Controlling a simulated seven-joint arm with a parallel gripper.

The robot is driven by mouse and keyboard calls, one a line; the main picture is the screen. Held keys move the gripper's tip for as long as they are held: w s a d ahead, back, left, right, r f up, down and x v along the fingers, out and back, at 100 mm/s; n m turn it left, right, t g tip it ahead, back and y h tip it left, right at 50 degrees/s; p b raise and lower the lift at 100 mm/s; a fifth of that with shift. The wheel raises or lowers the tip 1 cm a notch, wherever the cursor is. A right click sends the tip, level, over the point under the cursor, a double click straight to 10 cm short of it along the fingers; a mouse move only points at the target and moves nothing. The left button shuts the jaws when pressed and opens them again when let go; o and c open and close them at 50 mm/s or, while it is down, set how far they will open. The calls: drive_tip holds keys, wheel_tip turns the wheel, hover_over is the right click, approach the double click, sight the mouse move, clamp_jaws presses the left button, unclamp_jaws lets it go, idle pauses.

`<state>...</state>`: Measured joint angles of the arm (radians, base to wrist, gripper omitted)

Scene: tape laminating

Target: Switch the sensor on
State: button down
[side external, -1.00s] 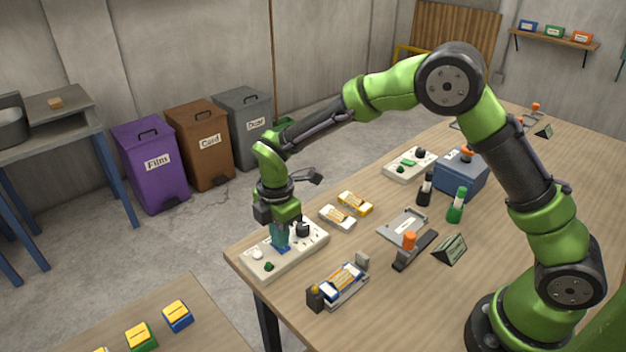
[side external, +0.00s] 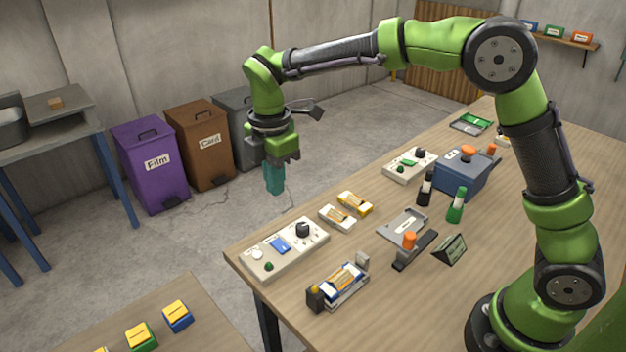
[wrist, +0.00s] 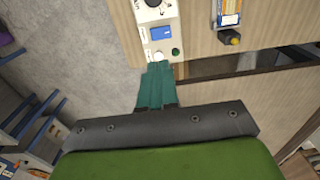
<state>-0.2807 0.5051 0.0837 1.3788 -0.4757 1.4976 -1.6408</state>
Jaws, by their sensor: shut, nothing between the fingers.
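A white control panel (side external: 311,241) lies at the near left corner of the table. It carries a blue rocker switch (side external: 280,245), a black knob (side external: 303,229), a white button (side external: 257,255) and a dark green lamp (side external: 268,266). The wrist view shows the blue switch (wrist: 161,32), white button (wrist: 158,56) and green lamp (wrist: 176,51). My gripper (side external: 274,189) has teal fingers, shut and empty, pointing down above the panel and clear of it. In the wrist view its fingertips (wrist: 158,68) appear near the white button. I cannot tell which part is the sensor.
A second panel (side external: 398,173) with a green switch stands farther back beside a blue box (side external: 462,179). A strip holder (side external: 340,287), two small packs, a grey tray (side external: 397,235), an orange-topped lever (side external: 410,241) and two bottles occupy the table. Air around my gripper is free.

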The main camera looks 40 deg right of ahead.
sight(284, 247)
drive_tip(key=shift+r, duration=0.1)
drive_tip(key=shift+s, duration=0.6)
wheel_tip(284, 247, down, 14)
idle(0.6)
